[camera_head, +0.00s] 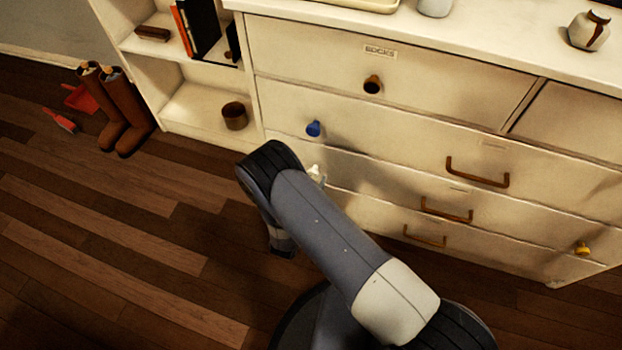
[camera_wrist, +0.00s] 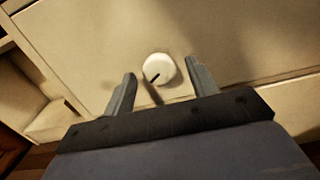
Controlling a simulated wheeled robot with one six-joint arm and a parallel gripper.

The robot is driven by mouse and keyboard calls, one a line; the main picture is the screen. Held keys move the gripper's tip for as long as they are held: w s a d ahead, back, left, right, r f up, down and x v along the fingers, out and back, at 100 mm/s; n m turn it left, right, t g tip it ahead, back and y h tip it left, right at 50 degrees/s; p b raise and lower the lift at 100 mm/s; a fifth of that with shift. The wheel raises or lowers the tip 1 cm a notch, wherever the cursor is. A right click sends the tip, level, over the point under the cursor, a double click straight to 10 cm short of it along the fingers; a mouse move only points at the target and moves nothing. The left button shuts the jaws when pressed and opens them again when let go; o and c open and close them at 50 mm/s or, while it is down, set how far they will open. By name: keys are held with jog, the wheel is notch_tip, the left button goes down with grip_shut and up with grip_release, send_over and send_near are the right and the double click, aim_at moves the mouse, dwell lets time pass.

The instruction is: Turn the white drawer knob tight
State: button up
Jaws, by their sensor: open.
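The white drawer knob (camera_wrist: 159,68) is on a cream drawer front, round with a short dark line on its face. In the wrist view it lies between and a little beyond the fingertips of my gripper (camera_wrist: 164,78). The gripper is open, with one finger on each side and no clear contact. In the head view a small part of the white knob (camera_head: 315,173) shows just past my arm, which hides the gripper there.
The cream dresser (camera_head: 420,72) also has a blue knob (camera_head: 313,128), a dark brown knob (camera_head: 373,84), a yellow knob (camera_head: 582,248) and brown bar handles (camera_head: 477,178). Brown boots (camera_head: 122,110) and a red dustpan (camera_head: 80,97) stand left.

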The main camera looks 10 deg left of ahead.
jog(key=shift+w, duration=0.4)
jog(key=shift+c, duration=0.2)
jog(key=c, duration=0.9)
